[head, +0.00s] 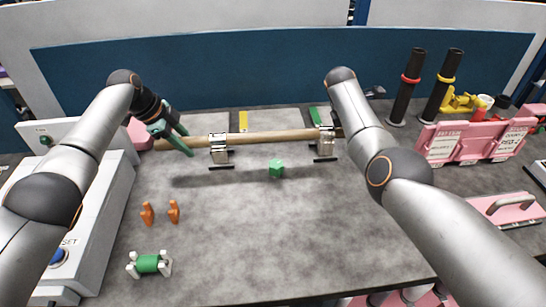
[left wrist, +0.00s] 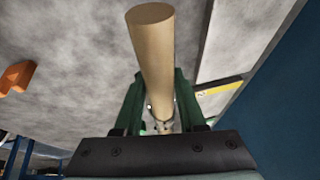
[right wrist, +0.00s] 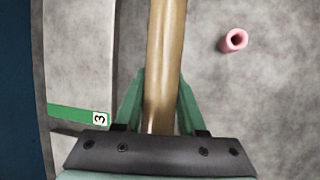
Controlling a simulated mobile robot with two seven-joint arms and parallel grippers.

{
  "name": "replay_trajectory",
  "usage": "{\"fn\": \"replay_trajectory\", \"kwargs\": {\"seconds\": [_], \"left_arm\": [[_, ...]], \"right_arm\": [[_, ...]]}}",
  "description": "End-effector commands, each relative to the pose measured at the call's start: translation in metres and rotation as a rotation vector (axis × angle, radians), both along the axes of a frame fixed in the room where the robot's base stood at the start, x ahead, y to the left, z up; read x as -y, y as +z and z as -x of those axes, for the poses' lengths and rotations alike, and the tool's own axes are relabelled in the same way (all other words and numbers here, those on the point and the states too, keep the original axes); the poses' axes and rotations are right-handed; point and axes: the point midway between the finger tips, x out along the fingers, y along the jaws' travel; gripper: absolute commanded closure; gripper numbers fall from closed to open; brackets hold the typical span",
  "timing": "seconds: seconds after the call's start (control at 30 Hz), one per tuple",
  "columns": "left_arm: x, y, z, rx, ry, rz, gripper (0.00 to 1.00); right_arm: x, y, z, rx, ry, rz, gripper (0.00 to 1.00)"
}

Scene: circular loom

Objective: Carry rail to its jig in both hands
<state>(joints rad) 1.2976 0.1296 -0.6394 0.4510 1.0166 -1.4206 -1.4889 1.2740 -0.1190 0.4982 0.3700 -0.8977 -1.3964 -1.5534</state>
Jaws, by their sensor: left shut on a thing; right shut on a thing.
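Pink bins (head: 470,142) and black posts (head: 405,88) stand at the right. The front middle is clear.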

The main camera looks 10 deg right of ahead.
Motion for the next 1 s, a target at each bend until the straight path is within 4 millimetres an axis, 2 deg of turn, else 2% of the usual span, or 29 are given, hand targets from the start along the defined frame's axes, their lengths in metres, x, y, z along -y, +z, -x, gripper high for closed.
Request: {"fn": "replay_trajectory", "kwargs": {"seconds": [0.27, 0.3, 0.53, 1.0], "left_arm": [[0.003, -0.009, -0.001, 0.005, -0.003, 0.007, 1.0], [0.003, -0.012, 0.0, 0.001, -0.003, 0.005, 0.58], [0.001, -0.011, 0.0, 0.0, -0.001, 0.003, 0.32], [0.0, -0.011, 0.0, 0.0, 0.0, 0.001, 0.3]], "right_arm": [[-0.001, -0.01, -0.001, 0.002, 0.003, 0.001, 1.0], [-0.001, -0.012, 0.0, -0.001, 0.003, -0.001, 0.58], [-0.001, -0.012, 0.0, 0.0, 0.001, -0.001, 0.32], [0.0, -0.011, 0.0, 0.001, 0.0, 0.0, 0.31]]}}
